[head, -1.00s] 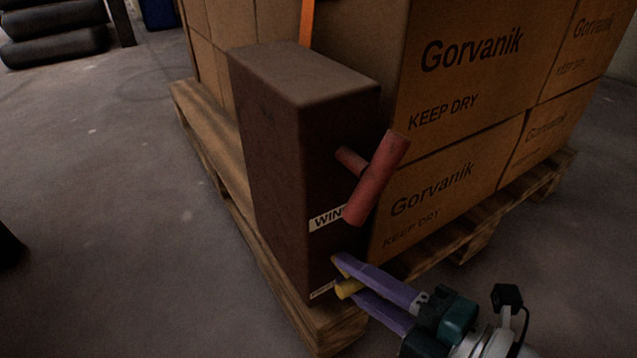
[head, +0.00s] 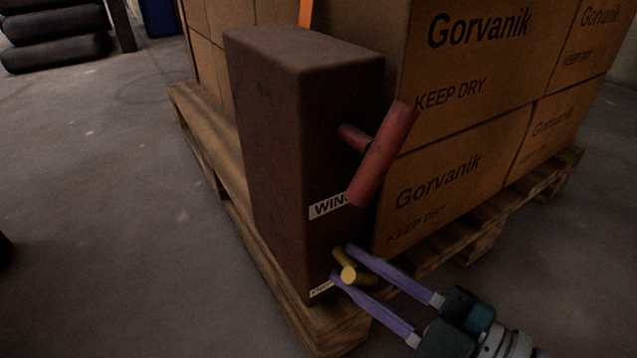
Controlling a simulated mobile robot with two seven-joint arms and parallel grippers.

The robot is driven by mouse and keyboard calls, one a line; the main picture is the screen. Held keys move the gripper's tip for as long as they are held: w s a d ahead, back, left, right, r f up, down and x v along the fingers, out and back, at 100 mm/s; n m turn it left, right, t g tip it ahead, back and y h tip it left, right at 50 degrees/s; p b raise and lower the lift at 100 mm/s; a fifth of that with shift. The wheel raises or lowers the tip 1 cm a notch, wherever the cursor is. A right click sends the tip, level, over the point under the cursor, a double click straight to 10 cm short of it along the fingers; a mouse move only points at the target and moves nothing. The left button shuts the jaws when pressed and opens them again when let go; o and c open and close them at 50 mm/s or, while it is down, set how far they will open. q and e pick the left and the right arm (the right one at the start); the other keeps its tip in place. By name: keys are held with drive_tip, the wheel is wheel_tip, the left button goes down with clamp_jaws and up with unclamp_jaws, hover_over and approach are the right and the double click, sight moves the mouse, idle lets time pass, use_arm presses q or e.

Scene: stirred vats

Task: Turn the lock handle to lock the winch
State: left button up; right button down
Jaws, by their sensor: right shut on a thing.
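The winch box (head: 275,130) is a tall dark brown block with a red T-shaped handle (head: 385,155) on its front face. A label reading WIN, partly hidden, sits below that handle. The small yellow lock handle (head: 350,275) sticks out low on the same face, above a small label. My right gripper (head: 345,264) comes in from the lower right, with its two purple fingers on either side of the lock handle, shut on it. The fingers hide part of the lock handle. My left gripper is not in view.
Stacked Gorvanik cartons (head: 450,130) stand behind and to the right of the winch box on a wooden pallet (head: 495,220). An orange strap (head: 305,12) runs up behind the box. Dark rolls (head: 55,45) lie at the upper left.

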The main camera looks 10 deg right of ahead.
idle(0.4)
drive_tip(key=c, duration=0.7)
unclamp_jaws()
drive_tip(key=shift+s+d, duration=0.15)
drive_tip(key=shift+s, duration=0.05)
drive_tip(key=p+v, duration=0.3)
drive_tip(key=v, duration=0.6)
drive_tip(key=shift+s+d, duration=0.15)
drive_tip(key=shift+s, duration=0.05)
